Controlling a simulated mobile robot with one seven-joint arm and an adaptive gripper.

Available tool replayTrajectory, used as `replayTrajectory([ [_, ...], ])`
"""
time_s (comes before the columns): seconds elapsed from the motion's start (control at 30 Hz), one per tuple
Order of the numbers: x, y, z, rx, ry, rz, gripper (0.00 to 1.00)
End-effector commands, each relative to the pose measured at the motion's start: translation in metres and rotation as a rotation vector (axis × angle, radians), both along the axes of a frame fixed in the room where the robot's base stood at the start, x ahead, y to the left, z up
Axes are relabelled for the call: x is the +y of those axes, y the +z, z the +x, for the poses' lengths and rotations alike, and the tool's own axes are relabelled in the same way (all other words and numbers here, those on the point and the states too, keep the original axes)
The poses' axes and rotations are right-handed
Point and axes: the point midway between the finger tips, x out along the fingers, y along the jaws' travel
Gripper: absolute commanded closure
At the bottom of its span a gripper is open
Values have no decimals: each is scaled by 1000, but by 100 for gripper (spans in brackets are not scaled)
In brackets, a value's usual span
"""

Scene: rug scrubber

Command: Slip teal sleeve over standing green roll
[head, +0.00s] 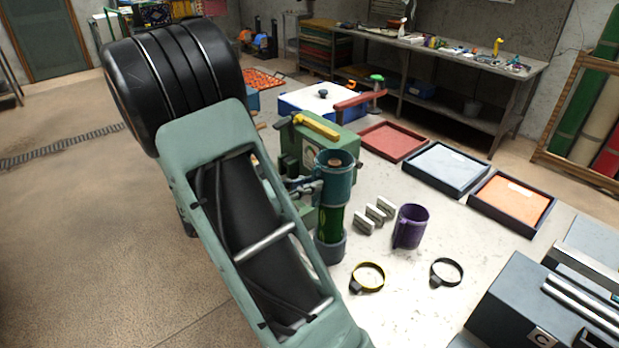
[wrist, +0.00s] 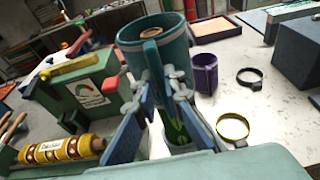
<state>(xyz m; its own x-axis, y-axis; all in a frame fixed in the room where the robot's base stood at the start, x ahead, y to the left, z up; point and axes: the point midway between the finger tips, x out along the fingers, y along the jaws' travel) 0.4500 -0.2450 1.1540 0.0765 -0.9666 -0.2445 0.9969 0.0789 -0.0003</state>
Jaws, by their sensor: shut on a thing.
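The teal sleeve (head: 337,187) is upright around the upper part of the standing green roll (head: 329,219), whose brown core end shows inside the sleeve's mouth. The roll's lower part is bare below the sleeve and stands in a grey-blue round holder (head: 330,250). My gripper (head: 308,186) is at the sleeve's left side, shut on the sleeve. In the wrist view the sleeve (wrist: 170,52) stands beyond my gripper (wrist: 165,88), with its fingers at the sleeve's near side; the green roll (wrist: 174,128) shows below, between the fingers. The exact finger contact is partly hidden.
A green case (head: 325,135) with a yellow handle stands close behind the sleeve. Grey metal blocks (head: 374,215), a purple mug (head: 411,226), a yellow ring clamp (head: 368,278) and a black ring clamp (head: 446,272) lie to the right. Shallow trays (head: 445,169) line the table's back.

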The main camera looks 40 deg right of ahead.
Motion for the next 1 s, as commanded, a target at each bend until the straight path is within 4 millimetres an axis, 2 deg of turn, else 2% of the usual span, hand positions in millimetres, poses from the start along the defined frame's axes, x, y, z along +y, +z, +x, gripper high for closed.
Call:
replayTrajectory([
  [0.03,0,-9,0,0,0,0,100],
  [1.0,0,-96,0,0,-1,-1,100],
])
